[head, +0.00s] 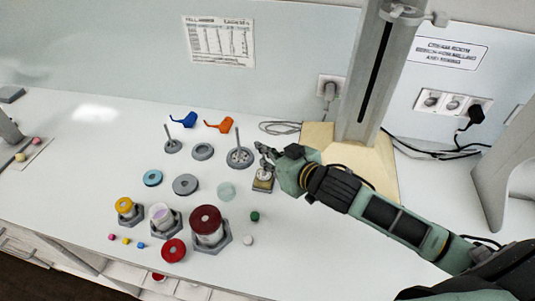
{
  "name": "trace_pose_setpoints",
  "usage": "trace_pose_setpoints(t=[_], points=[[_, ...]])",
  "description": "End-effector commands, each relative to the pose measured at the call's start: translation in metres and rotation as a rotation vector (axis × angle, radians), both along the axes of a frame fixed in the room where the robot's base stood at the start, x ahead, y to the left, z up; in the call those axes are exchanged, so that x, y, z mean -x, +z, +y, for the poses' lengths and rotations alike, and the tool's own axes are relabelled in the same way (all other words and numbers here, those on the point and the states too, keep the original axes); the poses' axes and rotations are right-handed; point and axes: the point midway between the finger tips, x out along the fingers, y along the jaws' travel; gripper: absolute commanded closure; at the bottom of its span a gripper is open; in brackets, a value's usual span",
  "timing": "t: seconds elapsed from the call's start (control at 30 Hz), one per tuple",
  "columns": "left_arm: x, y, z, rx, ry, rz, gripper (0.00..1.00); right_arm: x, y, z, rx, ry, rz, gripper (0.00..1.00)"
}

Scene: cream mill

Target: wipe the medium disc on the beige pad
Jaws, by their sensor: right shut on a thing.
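The beige pad (262,186) is a small square on the white table, right of the pale green disc. The medium disc (264,175) shows as a small grey plate over the pad, below my right gripper. My right gripper (265,157) is shut on its upright stem, which the fingers mostly hide. The disc is over the pad; I cannot tell whether it touches it. Two other stemmed discs stand to the left, a smaller one (172,146) and a larger one (240,158). My left gripper is not in view.
Yellow (124,205), white (161,213) and dark red (206,219) topped jars stand in grey holders at the front. Flat rings and discs (186,185) lie behind them. A beige base (375,180) with a tall column stands right. The right front table is partly clear.

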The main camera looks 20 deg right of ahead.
Motion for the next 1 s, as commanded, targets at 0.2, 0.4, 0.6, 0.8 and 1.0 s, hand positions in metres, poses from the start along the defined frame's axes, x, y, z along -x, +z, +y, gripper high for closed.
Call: trace_pose_setpoints(t=[0.2, 0.4, 0.6, 0.8, 1.0], points=[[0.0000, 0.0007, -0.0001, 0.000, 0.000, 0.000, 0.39, -0.0001, 0.0010, 0.0000, 0.000, 0.000, -0.001, 1.00], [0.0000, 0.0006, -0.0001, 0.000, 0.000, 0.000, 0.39, -0.0001, 0.0008, 0.0000, 0.000, 0.000, -0.001, 1.00], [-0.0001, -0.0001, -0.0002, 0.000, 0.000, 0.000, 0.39, -0.0001, -0.0008, 0.0000, -0.001, 0.000, 0.000, 1.00], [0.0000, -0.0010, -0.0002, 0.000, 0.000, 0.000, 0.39, -0.0001, -0.0030, -0.0001, -0.001, 0.000, 0.000, 1.00], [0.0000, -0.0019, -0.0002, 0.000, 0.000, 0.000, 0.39, -0.0001, -0.0050, 0.0000, -0.001, 0.000, 0.000, 1.00]])
